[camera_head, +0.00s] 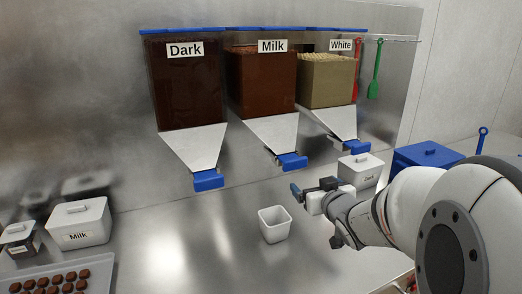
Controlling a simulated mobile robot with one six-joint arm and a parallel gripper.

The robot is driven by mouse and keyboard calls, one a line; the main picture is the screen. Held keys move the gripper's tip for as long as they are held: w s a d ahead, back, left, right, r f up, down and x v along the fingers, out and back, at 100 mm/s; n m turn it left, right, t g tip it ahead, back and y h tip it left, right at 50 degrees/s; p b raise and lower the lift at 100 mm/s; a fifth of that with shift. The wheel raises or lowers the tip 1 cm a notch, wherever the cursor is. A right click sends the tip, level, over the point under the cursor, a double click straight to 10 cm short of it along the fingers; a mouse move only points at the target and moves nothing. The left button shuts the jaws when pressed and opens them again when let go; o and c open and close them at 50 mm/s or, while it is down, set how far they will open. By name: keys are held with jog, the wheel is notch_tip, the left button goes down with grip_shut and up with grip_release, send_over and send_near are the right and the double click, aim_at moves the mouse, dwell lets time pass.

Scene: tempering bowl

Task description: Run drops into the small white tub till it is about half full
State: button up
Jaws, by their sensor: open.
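The small white tub (274,225) stands upright on the steel counter below the dispensers. Its visible inside looks empty. Three wall dispensers hang above, labelled Dark (186,85), Milk (262,85) and White (326,82). Each has a steel chute with a blue outlet piece: under Dark (208,180), under Milk (292,161) and under White (352,147). My gripper (296,191) is open and appears empty, above and to the right of the tub and apart from it. It points left, below the Milk outlet in the picture.
A white lidded tub labelled Milk (78,222) and a smaller lidded one (18,240) stand at left, behind a tray of chocolates (22,273). Another lidded tub (360,168) and a blue box (427,157) are behind my arm. Red (358,70) and green (375,72) utensils hang at right.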

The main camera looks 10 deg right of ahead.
aim_at(297, 160)
jog(key=w+a+r+y+p, duration=0.1)
jog(key=w, duration=0.1)
jog(key=w+a+r+n+t+y+p, duration=0.1)
jog(key=w, duration=0.2)
jog(key=w+a+r+t+y, duration=0.1)
jog(key=w, duration=0.2)
jog(key=shift+w+a+r+n+y+p, duration=0.1)
jog(key=shift+a+r+n+y+p, duration=0.1)
jog(key=shift+r+n+y+p, duration=0.15)
